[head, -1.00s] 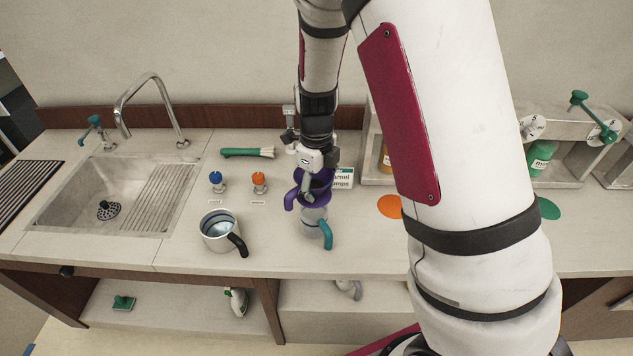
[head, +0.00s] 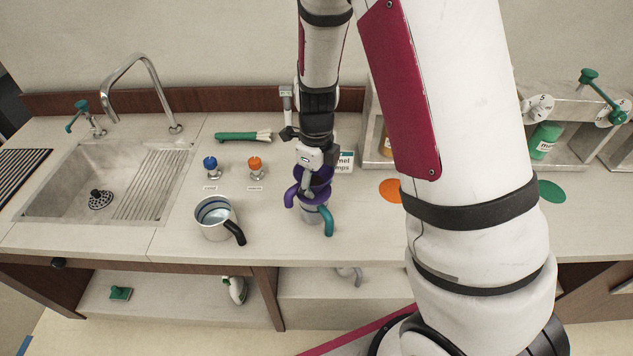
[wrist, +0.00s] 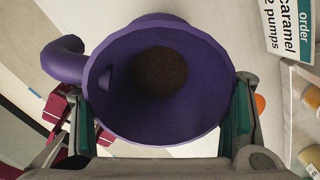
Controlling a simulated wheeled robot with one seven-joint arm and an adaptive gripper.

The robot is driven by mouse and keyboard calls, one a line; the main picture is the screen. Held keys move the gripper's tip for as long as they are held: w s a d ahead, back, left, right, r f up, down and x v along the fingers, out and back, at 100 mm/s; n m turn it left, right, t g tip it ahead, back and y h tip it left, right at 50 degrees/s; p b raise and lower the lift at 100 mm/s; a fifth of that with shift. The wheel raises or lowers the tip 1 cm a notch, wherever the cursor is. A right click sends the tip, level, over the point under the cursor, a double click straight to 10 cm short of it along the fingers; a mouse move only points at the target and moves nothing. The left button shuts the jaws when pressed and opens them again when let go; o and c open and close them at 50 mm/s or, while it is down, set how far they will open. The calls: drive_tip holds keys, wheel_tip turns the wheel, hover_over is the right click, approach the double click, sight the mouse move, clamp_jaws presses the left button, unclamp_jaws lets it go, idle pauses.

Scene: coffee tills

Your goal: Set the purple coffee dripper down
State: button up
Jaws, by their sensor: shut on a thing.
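The purple coffee dripper (head: 300,197) is in my gripper, over a pale cup with a teal handle (head: 327,222) on the counter. In the head view its underside is at the cup's rim; I cannot tell whether it rests there or hangs just above. In the wrist view the dripper (wrist: 110,110) is open side up, with dark brown grounds (wrist: 160,71) in its bottom and its curved handle at the left. My gripper (wrist: 160,118) has a teal-padded finger on each side of it. The gripper (head: 310,178) hides part of the dripper in the head view.
A metal pitcher (head: 214,219) with a black handle stands left of the cup. Blue-topped (head: 210,167) and orange-topped (head: 255,167) items and a green-handled brush (head: 242,136) lie behind it. A caramel order card (head: 345,161) stands close behind right. The sink (head: 98,170) is far left.

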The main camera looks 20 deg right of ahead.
drive_tip(key=shift+f, duration=0.65)
drive_tip(key=o, duration=1.5)
wheel_tip(320, 180, up, 12)
drive_tip(key=shift+f, duration=0.1)
drive_tip(key=shift+s+r, duration=0.1)
drive_tip(key=shift+r, duration=0.3)
drive_tip(key=s+r+n+t, duration=0.1)
drive_tip(key=s+r+n, duration=0.4)
drive_tip(key=n, duration=0.4)
drive_tip(key=s+r+n+t, duration=0.2)
drive_tip(key=s+r+n, duration=0.4)
drive_tip(key=n, duration=0.4)
drive_tip(key=s+r+n+t, duration=0.2)
drive_tip(key=s+r+n, duration=0.4)
drive_tip(key=s+n, duration=0.2)
drive_tip(key=shift+a+n, duration=0.25)
drive_tip(key=shift+n, duration=0.55)
